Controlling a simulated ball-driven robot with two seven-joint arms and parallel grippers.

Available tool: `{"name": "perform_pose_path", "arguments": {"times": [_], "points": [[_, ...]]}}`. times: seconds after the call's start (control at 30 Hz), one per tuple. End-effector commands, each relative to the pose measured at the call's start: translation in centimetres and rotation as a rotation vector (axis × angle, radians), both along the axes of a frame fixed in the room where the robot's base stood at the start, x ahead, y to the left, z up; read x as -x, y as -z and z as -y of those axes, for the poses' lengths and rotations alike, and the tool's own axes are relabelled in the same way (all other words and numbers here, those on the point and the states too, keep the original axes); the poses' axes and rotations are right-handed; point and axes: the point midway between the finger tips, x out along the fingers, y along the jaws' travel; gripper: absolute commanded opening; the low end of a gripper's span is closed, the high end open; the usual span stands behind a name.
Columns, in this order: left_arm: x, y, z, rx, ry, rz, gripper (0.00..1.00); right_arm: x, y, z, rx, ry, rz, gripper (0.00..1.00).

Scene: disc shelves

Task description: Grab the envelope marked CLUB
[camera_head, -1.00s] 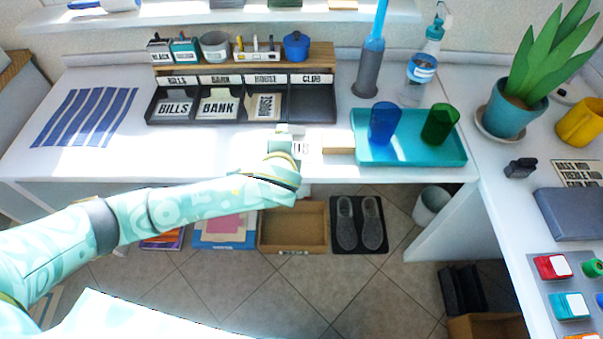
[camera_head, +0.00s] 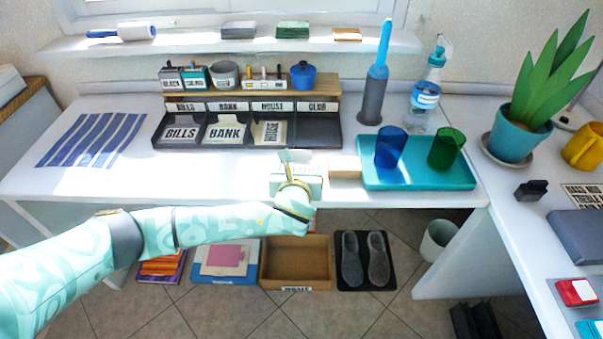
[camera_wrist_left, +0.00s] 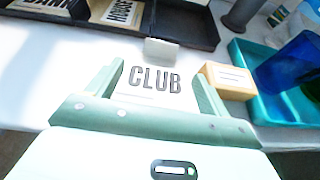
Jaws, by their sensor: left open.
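The envelope marked CLUB (camera_wrist_left: 155,82) is white with black letters and lies on the white table in the left wrist view. My left gripper (camera_wrist_left: 160,73) is open, with one finger on each side of the lettering. I cannot tell whether the fingers touch the envelope. In the head view my left gripper (camera_head: 298,164) is over the table's front part, left of the teal tray, and mostly hides the envelope. My right gripper is not in view.
A black sorter (camera_head: 320,129) behind holds envelopes under BILLS, BANK and HOUSE; its CLUB slot looks empty. A small white block (camera_wrist_left: 161,51) stands at the envelope's far end. A tan box (camera_head: 345,167) and the teal tray (camera_head: 420,180) with two cups lie to the right.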

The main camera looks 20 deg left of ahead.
Motion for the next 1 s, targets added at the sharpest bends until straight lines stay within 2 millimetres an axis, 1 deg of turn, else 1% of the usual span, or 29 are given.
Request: {"name": "perform_pose_path", "arguments": {"times": [0.03, 0.1, 0.27, 0.47, 0.53, 0.63, 0.83, 0.87, 0.9, 0.97, 1.0], "points": [[-0.9, 1.0, -0.2, 0.0, 0.0, -0.003, 0.8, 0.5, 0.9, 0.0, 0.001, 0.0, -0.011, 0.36], [-1.7, 1.2, -0.4, 0.001, 0.0, -0.003, 0.8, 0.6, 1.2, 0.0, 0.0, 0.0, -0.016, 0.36], [-2.7, 1.3, -0.6, 0.002, 0.001, -0.001, 0.8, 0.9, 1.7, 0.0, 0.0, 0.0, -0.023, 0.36], [-5.5, 2.9, -1.3, 0.0, 0.0, -0.004, 0.8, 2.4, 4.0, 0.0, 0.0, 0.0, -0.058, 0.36], [-6.4, 3.1, -1.5, 0.001, 0.0, -0.004, 0.8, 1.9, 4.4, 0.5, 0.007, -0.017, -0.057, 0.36], [-7.0, 3.0, -1.6, 0.001, 0.0, -0.002, 0.8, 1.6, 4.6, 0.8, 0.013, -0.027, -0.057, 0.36], [-7.0, 2.6, -1.6, 0.002, 0.0, 0.0, 0.8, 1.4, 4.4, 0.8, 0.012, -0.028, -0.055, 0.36], [-7.0, 2.6, -1.6, 0.002, 0.0, 0.0, 0.74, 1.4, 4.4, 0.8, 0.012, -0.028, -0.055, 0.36], [-7.0, 2.6, -1.6, 0.002, 0.0, 0.0, 0.63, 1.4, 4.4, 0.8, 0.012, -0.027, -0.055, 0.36], [-7.0, 2.7, -1.6, 0.002, 0.0, 0.0, 0.47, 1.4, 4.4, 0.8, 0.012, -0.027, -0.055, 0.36], [-7.0, 2.7, -1.6, 0.002, 0.001, -0.001, 0.35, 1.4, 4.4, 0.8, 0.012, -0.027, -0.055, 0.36]]}}
